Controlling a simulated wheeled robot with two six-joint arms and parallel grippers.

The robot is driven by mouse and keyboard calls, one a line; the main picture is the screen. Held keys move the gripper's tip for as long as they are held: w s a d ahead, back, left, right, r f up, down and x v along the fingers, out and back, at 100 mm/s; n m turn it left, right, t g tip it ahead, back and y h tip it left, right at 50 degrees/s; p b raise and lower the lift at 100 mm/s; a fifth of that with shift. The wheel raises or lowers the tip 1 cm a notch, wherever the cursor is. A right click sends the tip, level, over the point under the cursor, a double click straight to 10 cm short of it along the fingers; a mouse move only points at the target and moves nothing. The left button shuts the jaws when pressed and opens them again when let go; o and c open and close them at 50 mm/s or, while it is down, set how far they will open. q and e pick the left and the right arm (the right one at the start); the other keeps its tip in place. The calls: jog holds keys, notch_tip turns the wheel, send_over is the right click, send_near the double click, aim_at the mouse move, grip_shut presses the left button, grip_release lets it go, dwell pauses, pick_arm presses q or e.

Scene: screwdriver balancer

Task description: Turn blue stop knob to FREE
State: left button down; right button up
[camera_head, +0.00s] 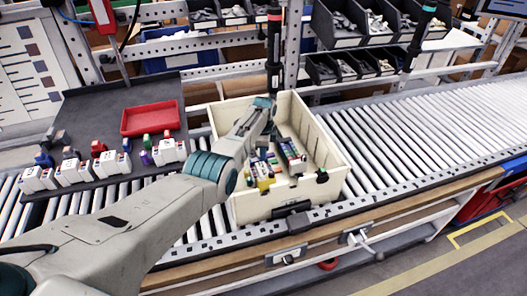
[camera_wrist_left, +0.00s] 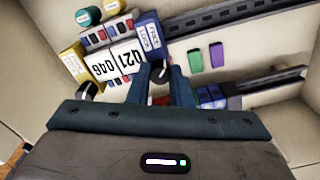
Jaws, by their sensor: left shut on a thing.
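The knob (camera_wrist_left: 158,66), dark with a pale pointer mark, sits just below a blue label plate (camera_wrist_left: 149,27) in the left wrist view. The plate reads LOCK and FREE. The two dark blue fingers of my left gripper (camera_wrist_left: 160,76) are closed around the knob, one on each side. Where the pointer aims is hard to read. In the head view my left arm reaches into the cream bin (camera_head: 335,151), and its fingertips are hidden there. My right gripper is in neither view.
The bin stands on a roller conveyor (camera_head: 420,130). A red tray (camera_head: 150,118) lies left.

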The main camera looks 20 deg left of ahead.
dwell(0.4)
pick_arm(q)
jog(key=c, duration=1.3)
grip_release()
jog(key=shift+r+b, duration=0.35)
jog(key=shift+r, duration=3.45)
jog(key=shift+d, duration=0.1)
